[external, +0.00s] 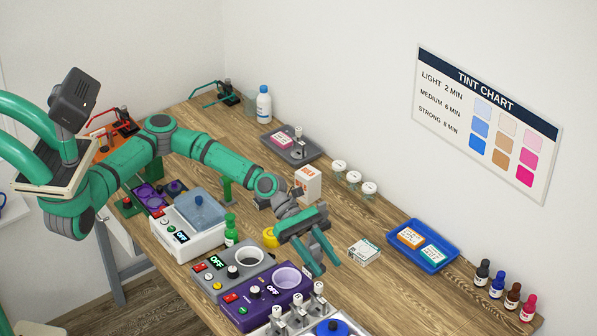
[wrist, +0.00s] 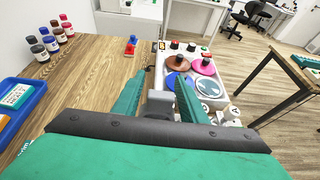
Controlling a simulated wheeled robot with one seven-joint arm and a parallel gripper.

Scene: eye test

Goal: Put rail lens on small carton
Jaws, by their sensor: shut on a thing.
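My gripper (external: 327,268) has its two green fingers over the table, just left of the small carton (external: 364,252), a low white box with printed sides lying on the wood. The fingers also show in the wrist view (wrist: 163,80), with a gap between them. A grey piece (wrist: 159,103) sits between the fingers; I take it as the rail lens, but its shape is mostly hidden and I cannot make out any glass. The gripper is shut on it. The held piece is not clear in the external view. The carton is apart from the fingers.
A blue tray (external: 458,259) with two labelled boxes lies right of the carton. Several small bottles (external: 505,291) stand beyond it. A purple device (external: 242,307) and a white rack with posts (external: 271,330) stand left and in front. A taller white carton (external: 308,184) stands behind.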

